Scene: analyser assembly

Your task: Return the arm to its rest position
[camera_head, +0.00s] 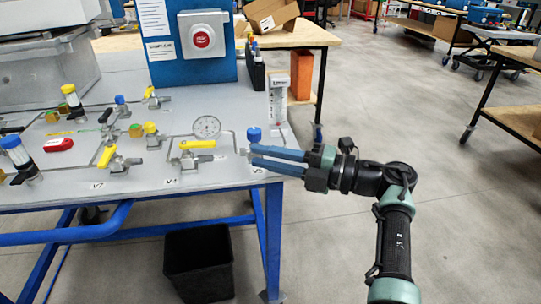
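My gripper (252,158) has two long blue fingers pointing left, over the right front edge of the grey panel table (215,178). The fingers lie close to each other, and I cannot tell if a gap parts their tips. No held object shows between them. A blue-capped valve (254,134) stands just behind the fingertips, and its lower part is hidden by them. I cannot tell if they touch it. My arm reaches in from the bottom right and bends at the elbow.
The panel carries yellow-handled valves (197,145), a round gauge (207,127) and a red part (59,145). A blue box with a red emergency button (202,39) stands behind. A black bin (198,265) sits below. The floor right of the table is open, with workbenches farther off.

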